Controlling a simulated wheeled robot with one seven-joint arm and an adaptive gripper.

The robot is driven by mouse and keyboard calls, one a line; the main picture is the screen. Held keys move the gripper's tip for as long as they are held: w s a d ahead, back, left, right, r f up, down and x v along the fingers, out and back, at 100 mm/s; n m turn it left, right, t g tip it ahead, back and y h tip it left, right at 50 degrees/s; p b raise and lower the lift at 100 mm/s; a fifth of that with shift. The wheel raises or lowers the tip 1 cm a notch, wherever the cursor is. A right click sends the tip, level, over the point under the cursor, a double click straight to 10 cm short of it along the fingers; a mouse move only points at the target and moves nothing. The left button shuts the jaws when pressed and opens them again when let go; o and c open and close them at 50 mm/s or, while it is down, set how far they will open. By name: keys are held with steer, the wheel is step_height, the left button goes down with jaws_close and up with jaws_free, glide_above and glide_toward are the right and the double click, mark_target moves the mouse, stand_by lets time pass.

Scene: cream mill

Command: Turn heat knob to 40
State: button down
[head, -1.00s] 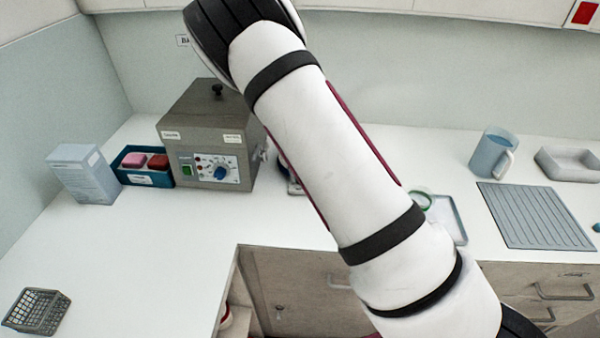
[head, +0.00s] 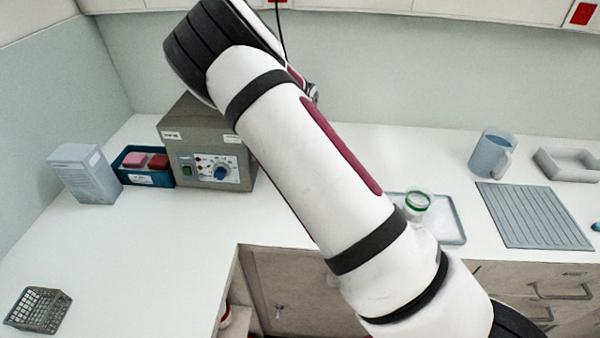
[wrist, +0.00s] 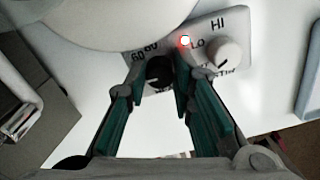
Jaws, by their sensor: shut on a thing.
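In the wrist view a black knob (wrist: 158,72) is on the pale front panel (wrist: 207,28) of an appliance, with the printed numbers 60 and 80 beside its upper left. My gripper (wrist: 159,82) is shut on this knob, a teal finger on each side. The knob's pointer cannot be read. To its right is a white knob (wrist: 225,53) marked LO and HI, and a red light (wrist: 185,40) glows between the knobs. In the head view my arm hides the gripper and this appliance.
A grey box with a blue knob (head: 221,173) stands at the back left, beside a blue tray (head: 147,178) and a pale carton (head: 85,174). A green-rimmed jar (head: 417,203) sits on a tray right of my arm. The front left counter is mostly clear.

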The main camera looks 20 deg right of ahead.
steer(key=shift+m, duration=0.6)
steer(key=c, duration=1.4)
jaws_free()
step_height(320, 180, up, 12)
